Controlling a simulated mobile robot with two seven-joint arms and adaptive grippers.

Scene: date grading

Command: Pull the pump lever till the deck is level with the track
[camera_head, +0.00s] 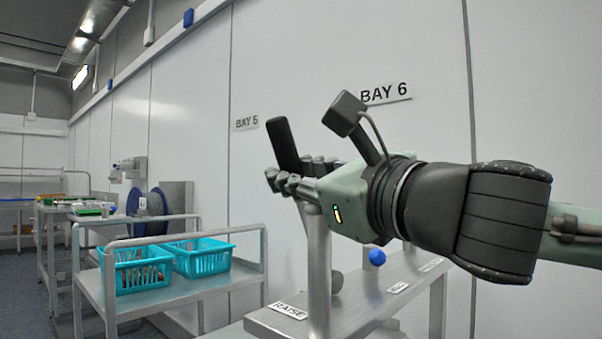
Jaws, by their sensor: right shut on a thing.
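My right gripper (287,180) comes in from the right and is shut on the pump lever. The lever's black grip (283,144) sticks up past the fingers and leans a little to the left. A grey metal post (319,275) stands below the gripper on a metal stand (350,312); the fingers hide how lever and post join. A "RAISE" label (288,311) lies at the post's foot. A cart with a metal deck (190,290) stands to the left. I cannot make out a track or whether the deck is level with it. My left gripper is not in view.
Two teal baskets (203,260) stand on the cart deck inside its rails. A blue knob (377,257) is on the stand, right of the post. Behind are a blue reel (146,209), a further table (60,210) and the wall with BAY signs (386,93).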

